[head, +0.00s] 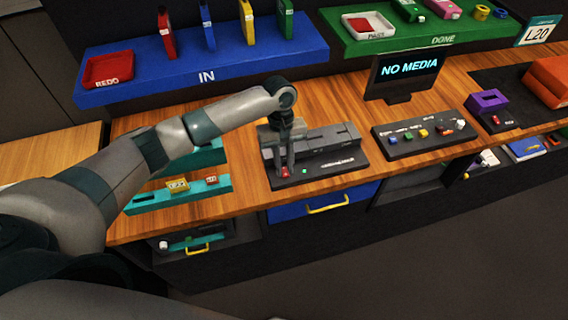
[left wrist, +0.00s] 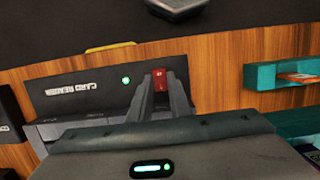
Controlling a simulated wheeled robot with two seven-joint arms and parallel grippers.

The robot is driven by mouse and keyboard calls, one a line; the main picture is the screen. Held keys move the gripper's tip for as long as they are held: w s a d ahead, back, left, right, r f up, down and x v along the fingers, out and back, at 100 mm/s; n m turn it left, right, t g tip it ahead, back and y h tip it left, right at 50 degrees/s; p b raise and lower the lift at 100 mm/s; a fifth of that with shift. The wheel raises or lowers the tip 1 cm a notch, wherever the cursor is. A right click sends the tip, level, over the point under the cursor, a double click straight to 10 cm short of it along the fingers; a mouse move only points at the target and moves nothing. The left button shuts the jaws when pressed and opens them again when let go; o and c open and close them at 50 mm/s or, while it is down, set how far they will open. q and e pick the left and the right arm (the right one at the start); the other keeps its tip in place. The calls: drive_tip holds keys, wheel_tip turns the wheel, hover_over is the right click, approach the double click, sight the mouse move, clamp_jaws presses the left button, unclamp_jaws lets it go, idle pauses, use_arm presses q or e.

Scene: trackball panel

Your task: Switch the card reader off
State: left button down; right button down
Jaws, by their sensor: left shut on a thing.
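The card reader (head: 335,140) is a dark grey unit on a black base plate on the wooden counter. Its lettering shows upside down in the left wrist view (left wrist: 82,87). A green light (head: 304,171) glows on its front plate and shows also in the left wrist view (left wrist: 126,80). A small red switch (left wrist: 161,78) sits beside that light. My left gripper (head: 286,162) points down over the plate, its fingertips shut on the red switch and partly hiding it. My right gripper is in neither view.
A screen (head: 405,75) reading NO MEDIA stands behind a panel of coloured buttons (head: 425,133). A blue IN shelf (head: 240,65) and a green DONE shelf (head: 400,42) run along the back. A teal rack (head: 150,200) stands left of the reader.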

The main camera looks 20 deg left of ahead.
use_arm(q)
drive_tip(key=shift+s+d+t+y, duration=0.2)
drive_tip(key=shift+t+y, duration=0.25)
drive_tip(key=shift+t, duration=0.2)
drive_tip(key=shift+s+d+t+y, duration=0.1)
drive_tip(key=shift+s+t+y, duration=0.1)
drive_tip(key=shift+t+y, duration=0.35)
drive_tip(key=c, duration=1.6)
unclamp_jaws()
drive_tip(key=shift+c, duration=0.2)
drive_tip(key=shift+r, duration=0.1)
drive_tip(key=shift+r, duration=0.45)
wheel_tip(320, 180, up, 7)
drive_tip(key=b, duration=0.3)
wheel_tip(320, 180, up, 9)
hover_over(286, 174)
drive_tip(key=shift+s+d+r, duration=0.15)
drive_tip(key=shift+s, duration=0.2)
